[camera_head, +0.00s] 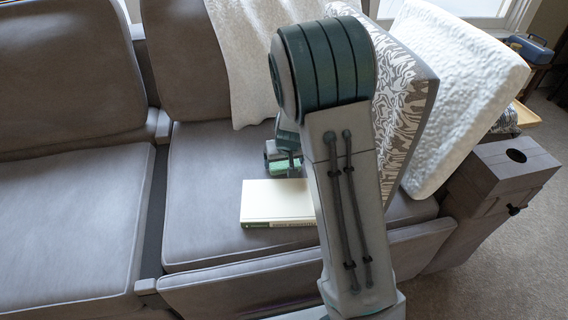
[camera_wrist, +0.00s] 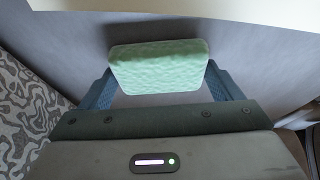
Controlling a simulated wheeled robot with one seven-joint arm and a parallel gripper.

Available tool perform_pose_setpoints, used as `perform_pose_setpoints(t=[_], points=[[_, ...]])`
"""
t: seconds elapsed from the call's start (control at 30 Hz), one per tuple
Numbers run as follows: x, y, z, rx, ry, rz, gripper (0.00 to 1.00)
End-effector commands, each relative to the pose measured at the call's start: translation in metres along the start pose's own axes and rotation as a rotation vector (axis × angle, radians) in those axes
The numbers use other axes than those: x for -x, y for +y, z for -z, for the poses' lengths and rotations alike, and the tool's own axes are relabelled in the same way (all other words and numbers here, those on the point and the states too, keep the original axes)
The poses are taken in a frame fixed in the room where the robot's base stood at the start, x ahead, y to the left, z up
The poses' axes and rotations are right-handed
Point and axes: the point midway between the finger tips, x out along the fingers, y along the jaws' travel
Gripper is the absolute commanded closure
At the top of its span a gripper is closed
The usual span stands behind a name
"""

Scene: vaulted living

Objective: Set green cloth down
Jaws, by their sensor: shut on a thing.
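The green cloth (camera_wrist: 158,62) shows in the wrist view as a pale green, textured, folded pad between the two fingers. My gripper (camera_wrist: 158,76) is shut on it from both sides. The grey sofa seat (camera_wrist: 70,40) lies beneath it; whether the cloth touches the seat I cannot tell. In the head view my gripper (camera_head: 284,160) is over the right seat cushion, just behind a cream book (camera_head: 275,200). My arm hides much of it, and the cloth is not clear there.
A patterned cushion (camera_head: 405,95) and a white cushion (camera_head: 465,90) lean at the sofa's right end. A cream throw (camera_head: 250,60) hangs over the backrest. The left seat cushion (camera_head: 70,220) is bare. A dark armrest box (camera_head: 500,170) stands at the right.

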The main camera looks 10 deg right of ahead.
Motion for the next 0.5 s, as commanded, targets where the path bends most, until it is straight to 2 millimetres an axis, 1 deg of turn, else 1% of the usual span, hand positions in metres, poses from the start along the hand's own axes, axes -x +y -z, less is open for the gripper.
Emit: perform_pose_setpoints(t=[0.13,0.27,0.3,0.33,0.5], points=[[0.0014,-0.0001,0.0007,0.000,0.001,0.000,0.40],[-0.0027,-0.0001,-0.0010,0.000,0.000,0.000,0.40],[-0.0020,-0.0003,-0.0007,0.001,0.001,0.000,0.09],[-0.0015,-0.0003,-0.0005,0.001,0.000,0.000,0.01],[-0.0015,-0.0002,-0.0006,0.001,0.000,0.000,0.00]])
